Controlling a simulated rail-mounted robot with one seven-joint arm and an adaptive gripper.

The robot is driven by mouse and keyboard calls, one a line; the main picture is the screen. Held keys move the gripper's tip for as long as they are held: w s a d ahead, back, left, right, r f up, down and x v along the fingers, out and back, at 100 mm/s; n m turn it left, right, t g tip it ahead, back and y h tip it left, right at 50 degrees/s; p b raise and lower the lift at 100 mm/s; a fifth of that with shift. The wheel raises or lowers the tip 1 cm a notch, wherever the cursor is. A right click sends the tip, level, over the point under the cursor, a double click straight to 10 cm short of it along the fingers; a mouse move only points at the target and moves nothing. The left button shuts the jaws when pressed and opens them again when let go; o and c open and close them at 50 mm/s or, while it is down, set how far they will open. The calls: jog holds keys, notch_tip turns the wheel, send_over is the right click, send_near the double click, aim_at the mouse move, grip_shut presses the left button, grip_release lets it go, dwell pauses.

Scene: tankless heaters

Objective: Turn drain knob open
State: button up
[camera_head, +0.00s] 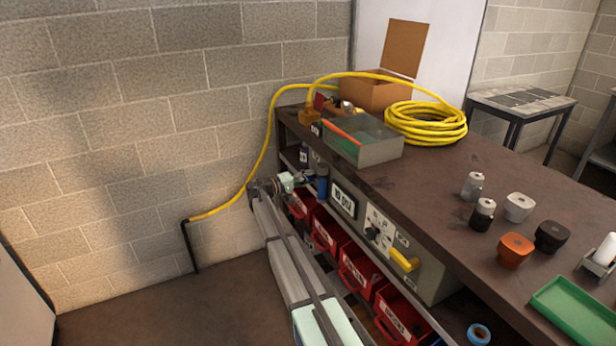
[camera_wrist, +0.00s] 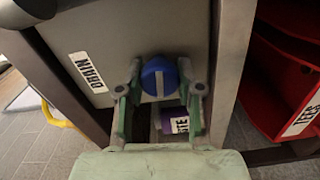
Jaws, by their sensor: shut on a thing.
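A round blue knob (camera_wrist: 158,72) with a white stripe sits at the end of a grey panel (camera_wrist: 140,40) in the wrist view. The stripe runs nearly upright in the picture. A DRAIN label (camera_wrist: 88,72) is on the panel to the left of the knob. My gripper (camera_wrist: 160,82) is shut on the knob, one finger on each side. In the head view my gripper (camera_head: 289,182) is at the left end of the bench, beside a blue piece (camera_head: 322,182). I cannot tell if that piece is the knob.
The grey heater unit (camera_head: 384,230) with a yellow handle (camera_head: 404,260) hangs under the bench top (camera_head: 450,190). Red bins (camera_head: 358,272) line the shelf below. A yellow hose (camera_head: 264,140) runs down to the wall pipe. Open floor lies to the left.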

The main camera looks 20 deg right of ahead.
jog(key=shift+n+p, duration=0.3)
jog(key=shift+n, duration=0.6)
jog(key=o, duration=1.2)
jog(key=shift+d, duration=0.1)
jog(key=shift+c, duration=0.2)
jog(key=a, duration=1.2)
jog(key=shift+s, duration=0.3)
